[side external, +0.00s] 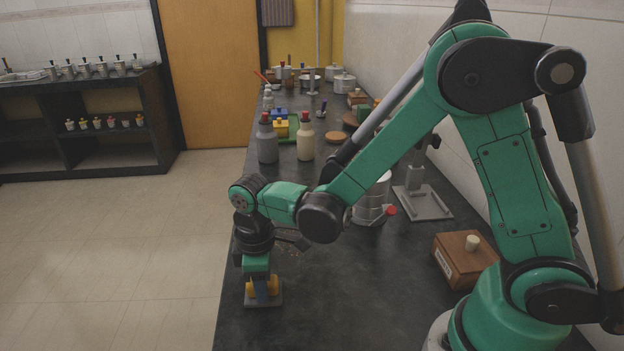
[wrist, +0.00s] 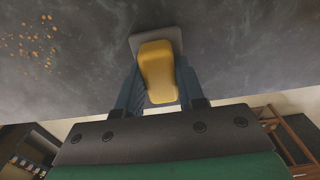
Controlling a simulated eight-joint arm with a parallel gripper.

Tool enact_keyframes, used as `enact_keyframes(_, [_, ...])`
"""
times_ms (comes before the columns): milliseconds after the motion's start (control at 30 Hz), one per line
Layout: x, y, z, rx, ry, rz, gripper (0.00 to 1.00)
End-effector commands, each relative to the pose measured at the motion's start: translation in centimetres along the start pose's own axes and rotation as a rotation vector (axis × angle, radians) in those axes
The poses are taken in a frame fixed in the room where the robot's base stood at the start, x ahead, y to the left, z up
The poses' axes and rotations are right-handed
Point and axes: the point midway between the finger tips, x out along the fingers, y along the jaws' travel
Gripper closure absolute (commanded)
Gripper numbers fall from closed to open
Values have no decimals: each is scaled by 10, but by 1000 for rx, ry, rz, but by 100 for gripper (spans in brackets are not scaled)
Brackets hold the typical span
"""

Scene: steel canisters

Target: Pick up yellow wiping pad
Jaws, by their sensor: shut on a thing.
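The yellow wiping pad (wrist: 157,70) sits between the two fingers of my gripper (wrist: 160,95) in the wrist view. It is a rounded yellow block with a flat grey base (wrist: 152,35) at its far end. In the side view the yellow pad (side external: 249,288) shows at both sides of a blue finger of my gripper (side external: 264,292), with the grey base (side external: 263,301) beneath it. My gripper points down and is shut on the pad, near the left edge of the counter. I cannot tell whether the base touches the counter.
The dark counter (side external: 330,300) is clear just right of the pad. A wooden box (side external: 463,262) stands at right. A steel canister (side external: 371,205), a metal stand (side external: 422,200) and two red-capped bottles (side external: 267,143) (side external: 305,141) stand farther back. Brown crumbs (wrist: 35,45) lie on the counter.

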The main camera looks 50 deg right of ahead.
Motion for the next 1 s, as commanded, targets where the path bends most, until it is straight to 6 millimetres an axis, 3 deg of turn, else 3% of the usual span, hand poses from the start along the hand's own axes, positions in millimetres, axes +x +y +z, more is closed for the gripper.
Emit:
enact_keyframes(267, [-1,0,0,0,0,0,100])
enact_keyframes(467, [-14,0,0,0,0,0,100])
enact_keyframes(567, [-29,0,0,0,0,0,100])
enact_keyframes(1000, [-141,0,0,0,-1,0,100])
